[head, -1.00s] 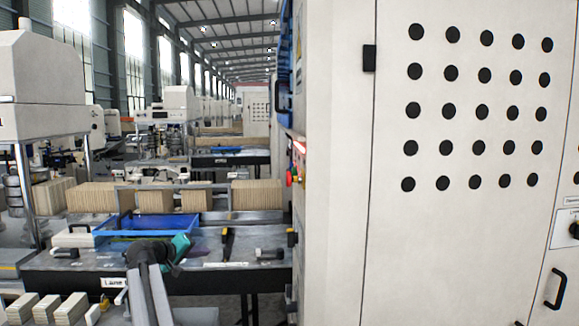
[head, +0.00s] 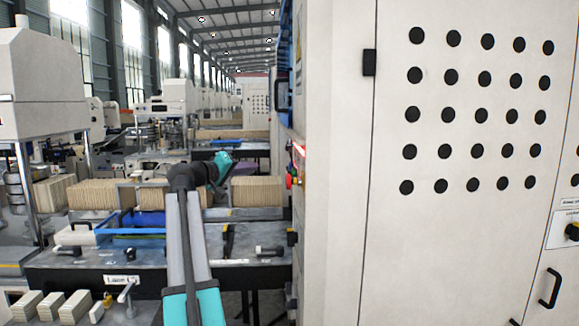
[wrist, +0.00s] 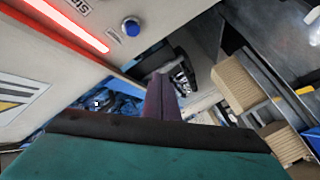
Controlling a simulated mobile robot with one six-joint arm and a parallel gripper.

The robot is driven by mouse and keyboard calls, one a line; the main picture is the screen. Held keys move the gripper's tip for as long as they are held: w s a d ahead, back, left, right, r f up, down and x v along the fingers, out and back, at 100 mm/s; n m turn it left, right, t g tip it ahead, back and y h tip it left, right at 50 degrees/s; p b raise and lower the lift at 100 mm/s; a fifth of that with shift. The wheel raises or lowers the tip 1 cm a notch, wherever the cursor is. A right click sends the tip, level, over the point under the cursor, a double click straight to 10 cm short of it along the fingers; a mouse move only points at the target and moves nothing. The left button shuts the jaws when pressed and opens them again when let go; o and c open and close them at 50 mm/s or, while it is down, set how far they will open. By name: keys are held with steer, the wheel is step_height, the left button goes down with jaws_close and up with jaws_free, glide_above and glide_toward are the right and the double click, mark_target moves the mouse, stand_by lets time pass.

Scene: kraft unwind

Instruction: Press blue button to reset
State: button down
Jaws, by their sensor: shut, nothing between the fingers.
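In the wrist view a round blue button (wrist: 131,27) sits on the pale machine panel, beside a glowing red light strip (wrist: 68,22). My gripper (wrist: 160,80) shows as two dark purplish fingers close together in the middle of that view, shut and empty. The fingertips appear below and right of the button in the picture, apart from it. In the head view my arm reaches up over the workbench, its teal wrist part left of the cabinet's edge.
The large white cabinet (head: 335,200) fills the right of the head view. A red knob (head: 289,181) juts from its side. The bench (head: 85,278) holds a blue tray (head: 105,237), with wooden stacks (head: 257,191) behind. The wrist view shows a yellow-and-black warning label (wrist: 12,95).

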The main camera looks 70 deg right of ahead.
steer(key=shift+s, duration=0.1)
stand_by(0.3)
steer(key=s+d+p, duration=0.2)
steer(key=s+d, duration=0.1)
steer(key=s, duration=0.5)
stand_by(0.4)
steer(key=shift+s+d, duration=0.25)
steer(key=shift+s, duration=0.2)
steer(key=shift+s+d, duration=0.2)
steer(key=shift+s, duration=0.25)
stand_by(3.7)
steer(key=shift+w+f+b, duration=0.1)
steer(key=shift+w+b, duration=0.1)
steer(key=shift+b, duration=0.2)
steer(key=shift+w+a+b, duration=0.3)
steer(key=shift+w+a, duration=0.05)
steer(key=shift+w, duration=0.35)
steer(key=shift+w, duration=0.1)
steer(key=shift+w+a+b, duration=0.3)
steer(key=shift+w, duration=0.45)
steer(key=shift+w+a+b, duration=0.3)
steer(key=shift+w, duration=0.45)
steer(key=shift+w+a+b, duration=0.3)
steer(key=shift+w, duration=0.45)
